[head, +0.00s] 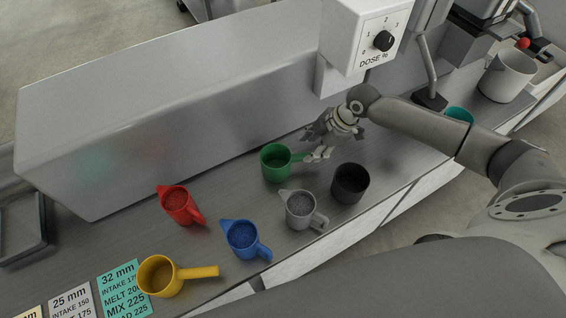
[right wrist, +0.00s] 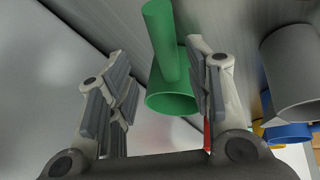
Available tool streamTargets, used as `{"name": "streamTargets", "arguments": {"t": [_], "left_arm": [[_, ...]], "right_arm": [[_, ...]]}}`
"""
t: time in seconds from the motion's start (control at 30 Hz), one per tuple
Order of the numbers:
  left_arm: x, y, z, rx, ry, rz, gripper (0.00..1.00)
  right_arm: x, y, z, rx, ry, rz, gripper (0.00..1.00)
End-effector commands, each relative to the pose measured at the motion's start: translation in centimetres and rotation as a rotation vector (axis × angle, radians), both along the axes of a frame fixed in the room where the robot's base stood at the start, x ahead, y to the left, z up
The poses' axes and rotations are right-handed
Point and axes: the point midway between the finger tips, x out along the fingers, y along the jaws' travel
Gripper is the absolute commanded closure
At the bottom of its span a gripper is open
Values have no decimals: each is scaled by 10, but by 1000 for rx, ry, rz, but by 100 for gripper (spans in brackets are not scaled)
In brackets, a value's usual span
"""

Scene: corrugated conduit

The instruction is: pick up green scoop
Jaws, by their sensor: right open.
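The green scoop (head: 271,168) stands upright on the grey counter, an empty-looking cup with its handle pointing right toward my right gripper (head: 313,145). My right gripper is open and empty, just right of the cup at the handle. In the right wrist view, the scoop's green handle (right wrist: 159,42) shows between the two spread fingers (right wrist: 160,75), nearer the right-hand finger. The scoop's cup (right wrist: 170,103) lies below it in that picture. I cannot tell whether a finger touches the handle. My left gripper is not in view.
A red jug (head: 175,208), blue jug (head: 242,240), grey jug (head: 299,212), dark cup (head: 350,184) and yellow scoop (head: 155,275) stand nearby. A metal housing (head: 150,120) runs behind them. The dose box (head: 345,40) hangs above, close to my right wrist.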

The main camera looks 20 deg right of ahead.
Motion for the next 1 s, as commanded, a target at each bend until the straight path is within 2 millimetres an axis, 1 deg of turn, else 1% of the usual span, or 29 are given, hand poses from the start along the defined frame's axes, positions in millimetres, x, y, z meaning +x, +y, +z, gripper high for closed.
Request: {"name": "streamTargets", "arguments": {"t": [0.17, 0.27, 0.3, 0.4, 0.5, 0.73, 1.0], "left_arm": [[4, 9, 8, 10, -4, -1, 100], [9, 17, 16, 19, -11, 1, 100], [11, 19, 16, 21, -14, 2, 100], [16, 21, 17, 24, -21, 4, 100], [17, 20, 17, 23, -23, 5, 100], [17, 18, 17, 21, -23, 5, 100], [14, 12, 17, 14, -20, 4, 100]], "right_arm": [[0, 9, -13, 1, 3, 0, 53], [0, 18, -27, 1, 3, 2, 53], [2, 20, -33, 1, 2, 0, 53], [5, 23, -43, 2, 1, -1, 53], [6, 24, -48, 0, 1, -1, 53], [7, 24, -49, 0, 0, 1, 53], [7, 24, -49, -1, 0, 0, 88]]}}
